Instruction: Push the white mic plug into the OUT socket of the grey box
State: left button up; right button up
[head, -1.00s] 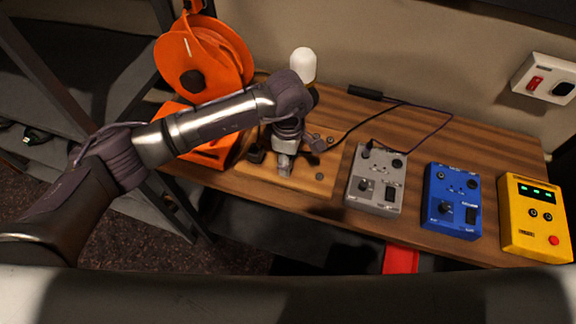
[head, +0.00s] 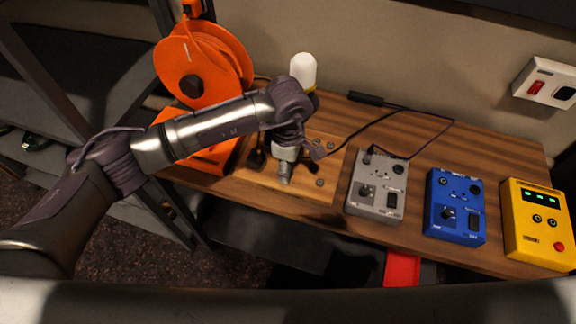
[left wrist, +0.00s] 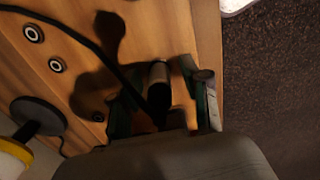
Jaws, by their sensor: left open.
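The grey box (head: 377,184) sits on the wooden desk, right of my left gripper, with a knob, a dark switch and small sockets on top. Its OUT label is too small to read. My left gripper (head: 285,172) points down over a lighter wooden board, its jaws open. In the left wrist view its fingers (left wrist: 165,100) stand on either side of a short grey-and-dark cylinder (left wrist: 159,84) with a dark cable running to it. I cannot tell whether this is the white mic plug or whether the fingers touch it. My right gripper is out of view.
The board (head: 310,190) has several round sockets. An orange cable reel (head: 205,60) and a white-topped lamp (head: 303,70) stand behind my arm. A blue box (head: 455,207) and a yellow box (head: 538,222) stand right of the grey one. A thin cable loops behind the grey box.

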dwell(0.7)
pick_arm(q)
jog(key=shift+b, duration=0.4)
jog(key=shift+c, duration=0.3)
grip_shut()
jog(key=shift+r, duration=0.15)
jog(key=shift+r+p, duration=1.4)
jog(key=shift+r, duration=1.5)
